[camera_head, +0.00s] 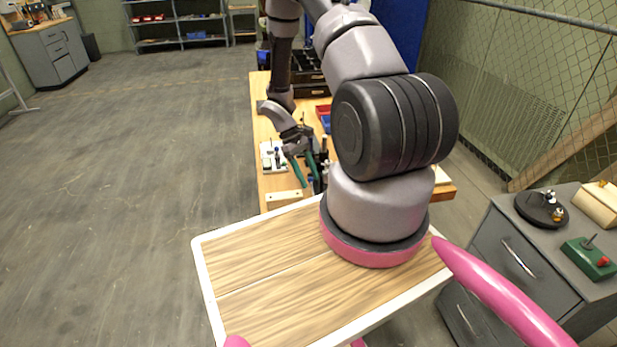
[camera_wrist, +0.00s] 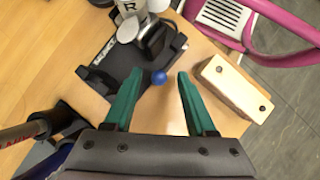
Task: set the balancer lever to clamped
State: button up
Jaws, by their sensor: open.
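A blue ball knob (camera_wrist: 159,77), seemingly the end of the balancer lever, shows in the wrist view at the edge of a dark base plate (camera_wrist: 120,72) with a white label. The lever's shaft is barely visible, and its setting cannot be read. My gripper (camera_wrist: 160,73) is open, its two green fingers on either side of the knob with a gap to each; whether the knob lies at fingertip depth is unclear. In the head view my gripper (camera_head: 309,182) points down at the near end of the workbench, in front of a dark fixture it partly hides.
A wooden block (camera_wrist: 234,88) lies right of the fingers. Metal cylinders (camera_wrist: 130,22) stand on the dark plate. In the head view, a white-plated device (camera_head: 267,165) sits left of my gripper, bins (camera_head: 323,112) behind. A grey cabinet (camera_head: 560,240) stands at right.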

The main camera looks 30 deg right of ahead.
jog(key=v, duration=1)
jog(key=shift+r, duration=0.15)
jog(key=shift+w+a, duration=0.1)
